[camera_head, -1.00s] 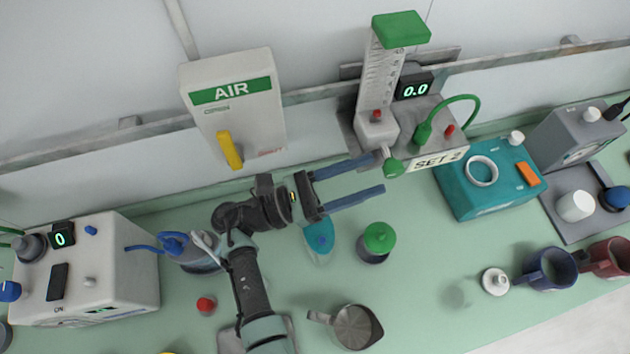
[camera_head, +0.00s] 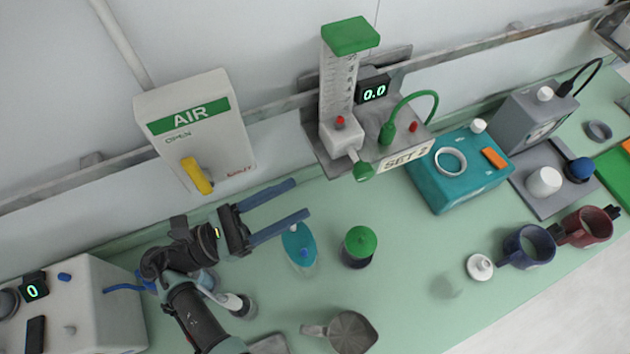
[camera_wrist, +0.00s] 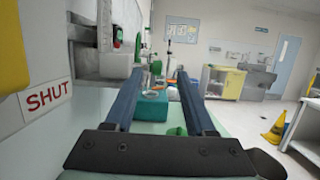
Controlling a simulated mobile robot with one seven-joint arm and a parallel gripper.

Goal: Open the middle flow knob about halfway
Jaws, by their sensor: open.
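The flowmeter (camera_head: 338,85) stands against the wall, a clear scaled tube with a green cap and a white base block. The display (camera_head: 374,92) beside the tube reads 0.0. I see no other flowmeter of this kind, and the knob's turn angle cannot be read. My gripper (camera_head: 300,198) is open and empty, left of the knob and apart from it, fingers pointing right towards it. Its two blue fingers also show in the wrist view (camera_wrist: 160,72).
The AIR box (camera_head: 196,130) with a yellow lever (camera_head: 197,176) hangs on the wall at left; a SHUT label (camera_wrist: 46,97) shows in the wrist view. A green-lidded jar (camera_head: 360,246) and a teal box (camera_head: 458,182) stand on the counter. A green hose (camera_head: 415,97) arches beside the flowmeter.

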